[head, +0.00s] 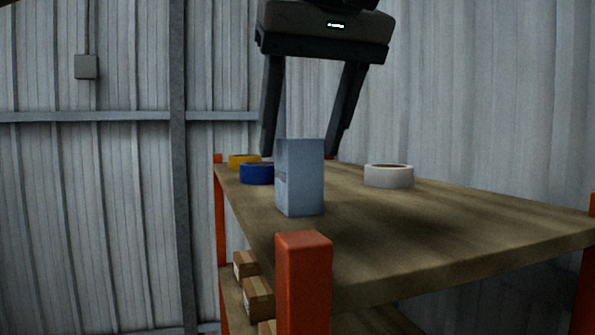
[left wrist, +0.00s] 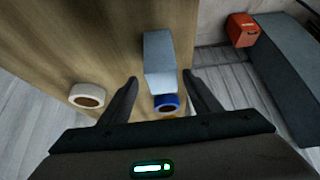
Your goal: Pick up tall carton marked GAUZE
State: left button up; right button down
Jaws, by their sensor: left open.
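A tall pale blue-grey carton (head: 300,180) stands upright on the wooden top shelf, close to its left edge; I cannot read its marking. My left gripper (head: 299,154) hangs over the shelf with its fingers pointing down, open and empty. In the head view its fingertips appear on either side of the carton's upper part. In the left wrist view the carton (left wrist: 158,50) shows just beyond the gap between the fingertips (left wrist: 160,77); I see no contact. My right gripper is in neither view.
A blue tape roll (head: 257,174) and a yellow one (head: 244,161) lie behind the carton, and a white roll (head: 388,176) lies to its right. An orange post (head: 304,285) rises at the near corner. Small brown boxes (head: 258,297) sit below. The shelf's right part is clear.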

aim_at(293, 165)
pick_arm(q)
jog(key=shift+f, duration=0.1)
dwell(0.3)
jog(key=shift+w+a+f+p, duration=0.3)
jog(key=shift+w+f+p, duration=0.1)
jog(key=shift+f+p, duration=0.15)
jog(key=p+x, duration=0.1)
jog(key=x, duration=0.2)
jog(key=shift+a, duration=0.1)
jog(key=shift+w+f, duration=0.15)
jog(key=shift+f, duration=0.2)
jog(key=shift+c, duration=0.3)
jog(key=c, duration=1.1)
